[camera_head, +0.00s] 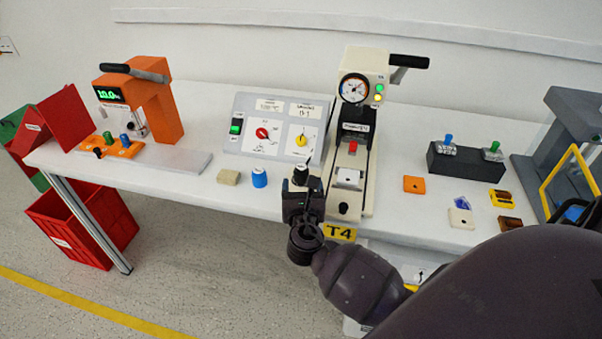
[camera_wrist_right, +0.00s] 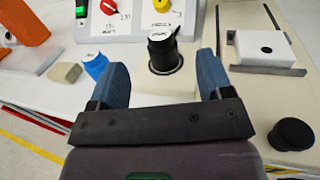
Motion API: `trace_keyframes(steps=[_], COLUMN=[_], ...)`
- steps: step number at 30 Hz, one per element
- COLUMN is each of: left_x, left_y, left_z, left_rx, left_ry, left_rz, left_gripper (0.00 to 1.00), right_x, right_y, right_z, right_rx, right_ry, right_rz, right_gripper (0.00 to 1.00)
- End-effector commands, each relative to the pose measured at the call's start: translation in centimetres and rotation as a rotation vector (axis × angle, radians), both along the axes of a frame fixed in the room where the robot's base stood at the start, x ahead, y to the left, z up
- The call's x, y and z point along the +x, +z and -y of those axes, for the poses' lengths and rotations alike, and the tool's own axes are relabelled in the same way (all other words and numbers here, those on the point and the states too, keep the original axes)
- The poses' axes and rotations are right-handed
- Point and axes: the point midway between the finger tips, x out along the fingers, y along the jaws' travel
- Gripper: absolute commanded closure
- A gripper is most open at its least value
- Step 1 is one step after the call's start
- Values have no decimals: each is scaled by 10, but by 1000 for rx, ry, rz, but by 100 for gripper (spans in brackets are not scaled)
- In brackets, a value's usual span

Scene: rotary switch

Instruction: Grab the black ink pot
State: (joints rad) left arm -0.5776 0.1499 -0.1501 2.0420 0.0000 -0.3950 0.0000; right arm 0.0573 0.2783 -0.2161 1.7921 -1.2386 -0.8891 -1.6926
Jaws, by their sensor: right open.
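My left gripper is in neither view.
A blue pot (camera_head: 260,177) and a beige block (camera_head: 229,177) stand left of the ink pot. The switch panel (camera_head: 247,148) is behind. The pad printing machine (camera_head: 366,70) stands close on the right, with a round black knob (camera_wrist_right: 291,134) at its front.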

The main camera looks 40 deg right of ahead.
Motion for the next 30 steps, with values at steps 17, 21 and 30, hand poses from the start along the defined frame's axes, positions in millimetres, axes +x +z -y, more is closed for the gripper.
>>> trace_keyframes(steps=[17,21,30], left_x=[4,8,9], left_y=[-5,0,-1], left_z=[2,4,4], left_rx=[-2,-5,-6], left_ry=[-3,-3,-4], left_rz=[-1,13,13], left_gripper=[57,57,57], right_x=[46,50,50], right_y=[-7,-6,-6], right_z=[32,34,34], right_rx=[1,1,2], right_ry=[0,1,1], right_rz=[0,0,0], right_gripper=[27,27,45])
